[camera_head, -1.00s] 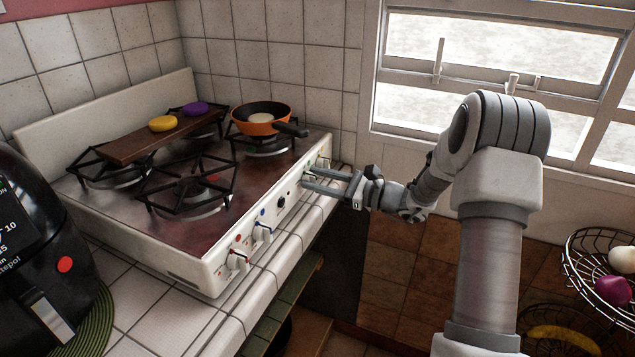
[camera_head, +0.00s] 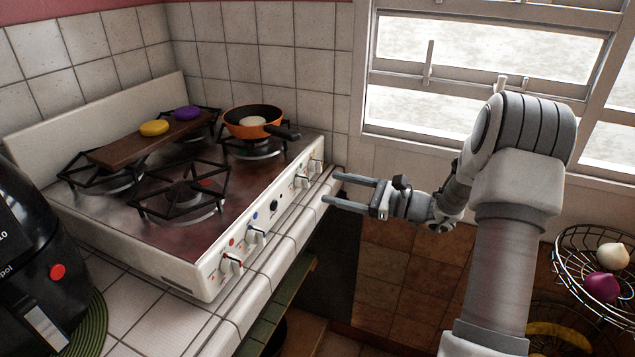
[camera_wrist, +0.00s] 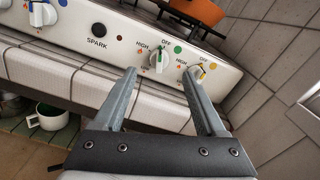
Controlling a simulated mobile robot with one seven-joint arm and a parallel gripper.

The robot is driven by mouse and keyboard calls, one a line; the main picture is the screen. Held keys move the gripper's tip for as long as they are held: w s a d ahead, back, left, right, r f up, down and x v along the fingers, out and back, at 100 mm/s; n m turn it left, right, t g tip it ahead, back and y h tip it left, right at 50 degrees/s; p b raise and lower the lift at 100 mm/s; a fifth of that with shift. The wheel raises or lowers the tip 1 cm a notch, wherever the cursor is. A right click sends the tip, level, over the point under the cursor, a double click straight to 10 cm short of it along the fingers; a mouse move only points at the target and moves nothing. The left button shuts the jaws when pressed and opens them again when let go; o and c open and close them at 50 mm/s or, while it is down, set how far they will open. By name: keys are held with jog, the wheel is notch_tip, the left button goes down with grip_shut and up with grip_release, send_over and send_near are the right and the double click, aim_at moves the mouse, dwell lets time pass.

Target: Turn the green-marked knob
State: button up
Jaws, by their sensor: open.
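The green-marked knob (camera_wrist: 158,62) is white with a green pointer and has a green dot at its upper right on the stove's front panel. In the head view the knob (camera_head: 300,181) is small, and its exact angle is hard to tell. My gripper (camera_wrist: 160,70) is open and empty, its fingers pointing at the panel with the knob between the tips in the picture. In the head view my gripper (camera_head: 331,188) is apart from the panel, to its right.
A yellow-marked knob (camera_wrist: 196,73) is close on the right and a SPARK button (camera_wrist: 99,29) on the left. Blue-marked (camera_head: 255,234) and red-marked (camera_head: 231,262) knobs are nearer. An orange pan (camera_head: 252,122) sits on the back burner. A tiled counter edge (camera_wrist: 55,70) runs below the panel.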

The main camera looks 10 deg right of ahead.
jog(key=v, duration=1)
jog(key=shift+p, duration=0.35)
grip_shut()
dwell(1.1)
